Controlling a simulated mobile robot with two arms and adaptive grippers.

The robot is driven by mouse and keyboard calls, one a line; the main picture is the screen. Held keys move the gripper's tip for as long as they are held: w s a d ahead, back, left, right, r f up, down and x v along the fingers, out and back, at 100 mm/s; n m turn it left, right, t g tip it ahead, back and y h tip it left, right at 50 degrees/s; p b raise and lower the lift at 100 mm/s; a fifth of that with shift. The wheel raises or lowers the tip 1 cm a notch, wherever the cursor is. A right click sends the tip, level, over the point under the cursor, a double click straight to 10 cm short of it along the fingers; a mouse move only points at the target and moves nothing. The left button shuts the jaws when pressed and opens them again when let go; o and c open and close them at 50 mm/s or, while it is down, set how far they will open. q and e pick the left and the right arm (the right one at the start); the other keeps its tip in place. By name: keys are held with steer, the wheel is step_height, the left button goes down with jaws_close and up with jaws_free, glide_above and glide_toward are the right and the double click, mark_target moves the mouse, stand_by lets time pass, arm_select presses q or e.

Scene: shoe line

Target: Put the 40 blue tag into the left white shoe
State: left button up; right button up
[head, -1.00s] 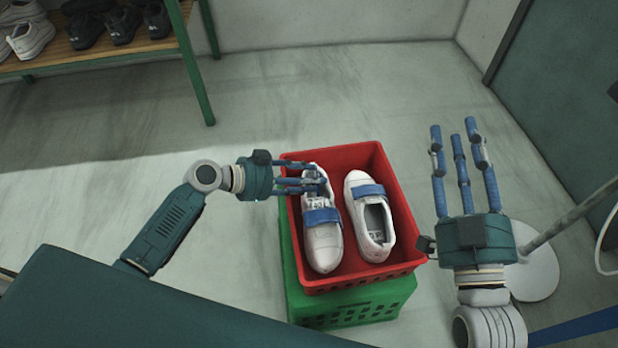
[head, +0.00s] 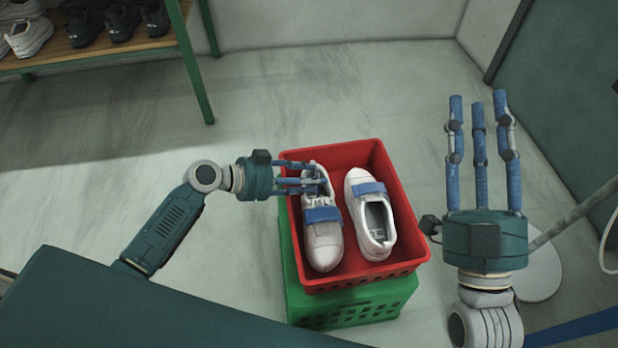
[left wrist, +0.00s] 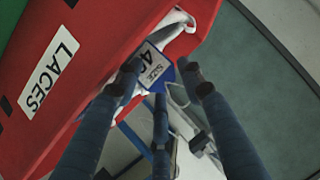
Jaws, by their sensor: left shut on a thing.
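The left white shoe (head: 322,248) with a blue strap lies in the red crate, its toe towards me. My left gripper (head: 320,180) comes in from the left over that shoe's opening and hides part of it. In the left wrist view the blue-edged tag (left wrist: 153,66) reading SIZE 40 sits between the fingertips, and the left gripper (left wrist: 160,80) is shut on it. Whether the tag touches the shoe I cannot tell. The right white shoe (head: 371,215) lies beside the left one. My right gripper (head: 478,103) is open and empty, right of the crate, fingers pointing away.
The red crate (head: 416,262) stands on a green crate (head: 350,308). A LACES label (left wrist: 48,73) is on the red crate's wall. A shelf rack (head: 190,60) with several shoes stands at the back left. A pole stand with a round base (head: 543,275) is at the right.

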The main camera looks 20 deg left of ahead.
stand_by(0.3)
arm_select(q)
steer(key=o, duration=1)
steer(key=shift+s+f, duration=0.1)
steer(key=shift+s+f, duration=0.1)
steer(key=shift+f, duration=0.1)
steer(key=shift+w+r+v, duration=0.1)
steer(key=shift+r+v, duration=0.1)
steer(key=shift+v, duration=2.85)
steer(key=shift+w+r+v, duration=0.1)
steer(key=shift+r+v, duration=0.05)
steer(key=shift+v, duration=2.85)
